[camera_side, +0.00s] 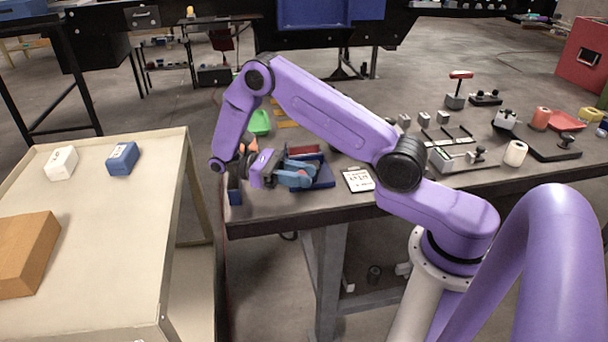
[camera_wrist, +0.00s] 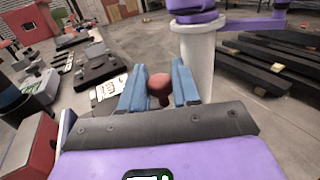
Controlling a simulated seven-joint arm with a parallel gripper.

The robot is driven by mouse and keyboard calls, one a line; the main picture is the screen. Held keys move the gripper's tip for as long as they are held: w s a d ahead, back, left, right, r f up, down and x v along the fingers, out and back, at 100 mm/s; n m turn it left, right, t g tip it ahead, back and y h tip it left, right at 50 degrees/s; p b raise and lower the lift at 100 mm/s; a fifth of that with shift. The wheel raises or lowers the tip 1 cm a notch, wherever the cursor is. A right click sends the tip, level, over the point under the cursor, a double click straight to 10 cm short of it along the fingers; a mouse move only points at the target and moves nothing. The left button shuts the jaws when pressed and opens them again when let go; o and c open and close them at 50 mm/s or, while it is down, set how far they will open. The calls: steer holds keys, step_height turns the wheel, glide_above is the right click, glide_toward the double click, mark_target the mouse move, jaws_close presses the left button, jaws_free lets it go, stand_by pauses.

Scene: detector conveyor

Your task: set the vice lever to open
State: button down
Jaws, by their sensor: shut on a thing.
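My gripper (camera_side: 306,177) is low over the near left corner of the dark table, its blue fingers pointing right. The wrist view shows the fingers (camera_wrist: 159,88) closed around a round, dull red knob (camera_wrist: 159,84), which I take to be the end of the vice lever. A blue vice-like fixture (camera_side: 324,171) with a red bar (camera_side: 303,150) sits just behind and beside the fingers. A red block (camera_wrist: 28,148) shows at the left of the wrist view. The lever's shaft and angle are hidden by the fingers and gripper body.
A white printed card (camera_side: 358,180) lies right of the fixture. A blue upright piece (camera_side: 234,190) stands at the table's left edge. Clamps (camera_side: 450,158) and a white roll (camera_side: 515,153) are farther right. A pale cart (camera_side: 110,215) stands left across a gap.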

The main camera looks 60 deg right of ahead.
stand_by(0.4)
steer(key=c, duration=0.9)
jaws_free()
steer(key=shift+c, duration=0.2)
